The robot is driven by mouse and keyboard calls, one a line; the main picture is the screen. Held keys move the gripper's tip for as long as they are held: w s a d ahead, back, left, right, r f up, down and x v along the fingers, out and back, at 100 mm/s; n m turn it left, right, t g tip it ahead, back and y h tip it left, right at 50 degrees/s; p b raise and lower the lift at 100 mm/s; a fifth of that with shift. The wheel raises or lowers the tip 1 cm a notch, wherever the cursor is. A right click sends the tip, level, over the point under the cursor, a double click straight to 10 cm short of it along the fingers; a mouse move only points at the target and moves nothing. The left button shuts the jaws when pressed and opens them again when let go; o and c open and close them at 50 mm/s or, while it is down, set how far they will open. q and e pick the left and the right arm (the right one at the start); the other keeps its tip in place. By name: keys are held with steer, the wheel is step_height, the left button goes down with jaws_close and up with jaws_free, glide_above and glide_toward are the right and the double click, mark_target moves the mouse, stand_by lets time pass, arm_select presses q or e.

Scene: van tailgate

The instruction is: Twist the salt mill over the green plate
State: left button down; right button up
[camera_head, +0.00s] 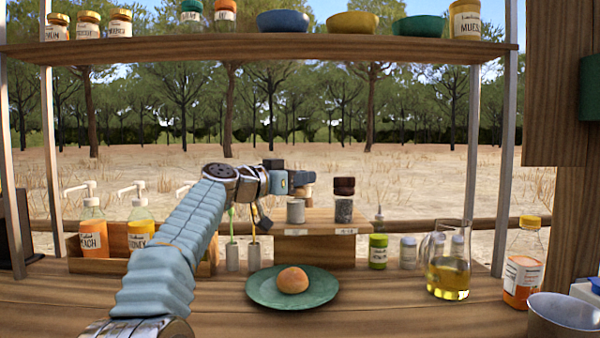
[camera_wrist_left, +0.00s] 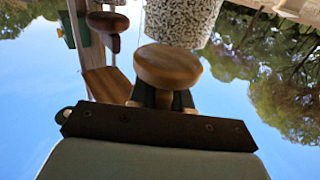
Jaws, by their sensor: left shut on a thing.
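The salt mill (camera_head: 296,212) has a pale grey body and a light wooden top, and sits at the left of the small wooden stand. My left gripper (camera_head: 300,190) is shut on its wooden top. In the left wrist view, which is upside down, the fingers hold the small end of the round wooden top (camera_wrist_left: 168,65), with the speckled body (camera_wrist_left: 182,18) beyond. Whether the mill's base touches the stand is hard to tell. The green plate (camera_head: 262,298) lies on the counter in front, with a round bun (camera_head: 292,280) on it. My right gripper is not in view.
A dark-topped mill (camera_head: 344,210) stands on the stand (camera_head: 310,226), just right of the salt mill. A green-labelled bottle (camera_head: 378,251), an oil jug (camera_head: 448,272) and an orange bottle (camera_head: 524,268) stand to the right. A shelf (camera_head: 270,47) with bowls and jars runs above.

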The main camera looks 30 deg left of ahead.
arm_select(q)
steer(key=shift+m+g+h+p, duration=0.45)
steer(key=shift+m+h, duration=0.35)
steer(key=shift+h, duration=0.4)
steer(key=shift+d+m+g+h, duration=0.15)
steer(key=shift+m+g+h, duration=0.7)
steer(key=shift+h, duration=0.35)
steer(key=shift+s+d+f+m+h, duration=0.1)
steer(key=shift+m+h, duration=0.25)
steer(key=shift+h, duration=0.05)
steer(key=c, duration=1.2)
jaws_free()
steer(key=shift+o, duration=0.2)
steer(key=shift+s+a, duration=0.25)
steer(key=b+v, duration=0.1)
steer(key=v, duration=1.2)
steer(key=shift+r, duration=0.2)
steer(key=shift+o, duration=0.3)
